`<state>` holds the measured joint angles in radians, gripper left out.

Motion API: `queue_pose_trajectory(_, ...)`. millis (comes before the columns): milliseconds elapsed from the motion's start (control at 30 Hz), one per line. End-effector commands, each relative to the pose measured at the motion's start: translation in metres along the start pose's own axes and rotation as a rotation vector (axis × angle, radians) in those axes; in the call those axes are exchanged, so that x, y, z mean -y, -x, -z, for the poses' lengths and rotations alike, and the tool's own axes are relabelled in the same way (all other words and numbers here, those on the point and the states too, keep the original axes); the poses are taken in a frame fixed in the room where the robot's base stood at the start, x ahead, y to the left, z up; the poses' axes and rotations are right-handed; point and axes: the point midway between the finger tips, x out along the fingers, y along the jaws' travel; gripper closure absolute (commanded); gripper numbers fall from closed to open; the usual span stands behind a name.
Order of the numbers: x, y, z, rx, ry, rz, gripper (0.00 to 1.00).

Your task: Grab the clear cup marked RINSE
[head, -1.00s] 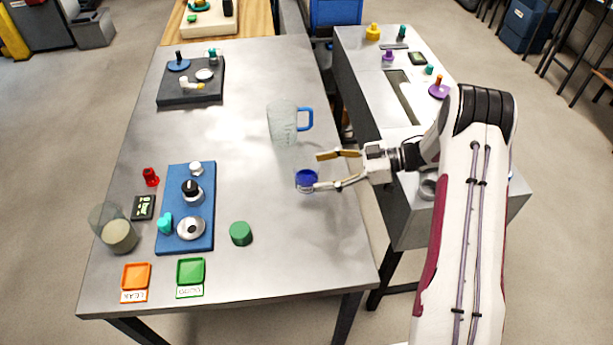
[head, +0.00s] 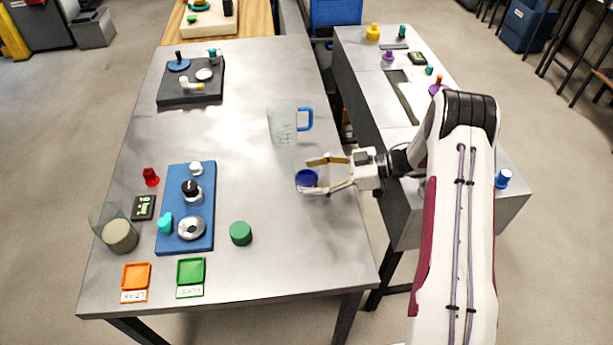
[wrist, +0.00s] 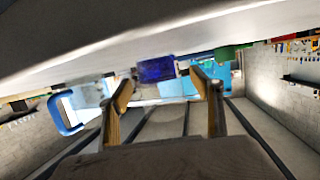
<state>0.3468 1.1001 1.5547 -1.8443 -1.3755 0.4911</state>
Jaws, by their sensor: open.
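A clear cup (head: 113,229) with beige contents stands at the table's left edge in the head view. A larger clear jug (head: 283,124) with a blue handle stands near the table's right side; its handle also shows in the wrist view (wrist: 60,113). I cannot read RINSE on either one. My gripper (head: 307,175) is open, low over the table in front of the jug.
A blue board (head: 184,240) with several parts lies left, near a green round piece (head: 240,233). Orange (head: 136,276) and green (head: 190,271) trays are at the front. A dark board (head: 190,96) lies at the back. The table's middle is clear.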

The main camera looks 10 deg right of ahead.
Motion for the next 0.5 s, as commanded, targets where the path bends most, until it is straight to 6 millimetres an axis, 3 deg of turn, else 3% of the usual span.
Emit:
queue_pose_trajectory(200, 0.000, -0.020, 0.000, 0.000, -0.001, 0.001, 0.35)
queue_pose_trajectory(500, 0.000, -0.022, 0.000, 0.000, 0.000, 0.000, 0.35)
